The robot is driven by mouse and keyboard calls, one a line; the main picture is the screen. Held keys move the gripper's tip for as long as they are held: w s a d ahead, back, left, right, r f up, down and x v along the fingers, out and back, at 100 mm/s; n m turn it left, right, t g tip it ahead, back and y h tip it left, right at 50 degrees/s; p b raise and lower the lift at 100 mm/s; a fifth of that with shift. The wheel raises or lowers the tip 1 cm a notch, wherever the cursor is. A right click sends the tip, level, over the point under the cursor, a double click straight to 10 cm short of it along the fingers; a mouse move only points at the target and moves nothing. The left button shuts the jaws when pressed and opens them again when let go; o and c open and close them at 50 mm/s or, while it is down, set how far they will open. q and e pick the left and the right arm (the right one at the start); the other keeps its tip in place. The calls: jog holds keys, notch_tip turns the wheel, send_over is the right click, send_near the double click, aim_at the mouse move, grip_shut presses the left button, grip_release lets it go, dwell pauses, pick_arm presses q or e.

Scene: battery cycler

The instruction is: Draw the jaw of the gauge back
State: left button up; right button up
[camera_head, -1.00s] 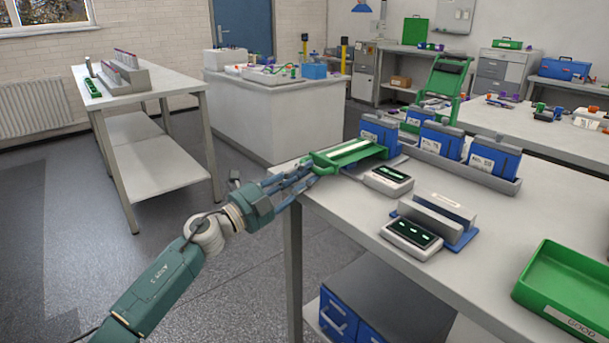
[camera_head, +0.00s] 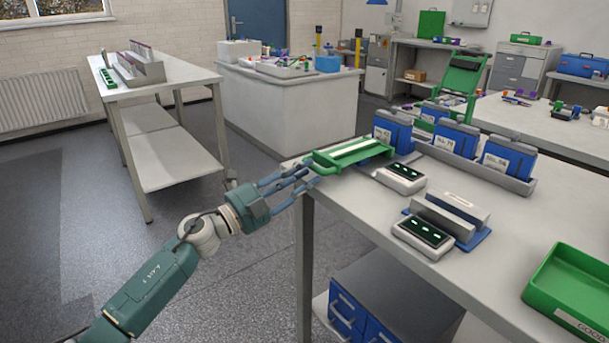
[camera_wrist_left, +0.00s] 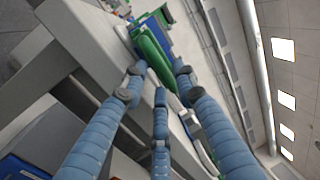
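The gauge (camera_head: 400,176) appears to be the unit with a dark display and lit green digits near the table's left end. Beside it is a green part with pale strips (camera_head: 352,151), probably its jaw, with a green bar at its left end. My left gripper (camera_head: 314,174) is at that left end, near the table edge. In the left wrist view its three blue fingers stand apart, with the green part (camera_wrist_left: 152,50) beyond and between their tips. I see no firm grip; contact is unclear. My right gripper is not in view.
A second display unit (camera_head: 423,236) stands nearer, beside grey blocks on a blue base (camera_head: 474,239). Blue cased units stand in a grey rack (camera_head: 515,184) behind. A green tray (camera_head: 571,292) is at the right front. Floor left of the table is open.

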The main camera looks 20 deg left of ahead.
pick_arm(q)
jog(key=v, duration=1.2)
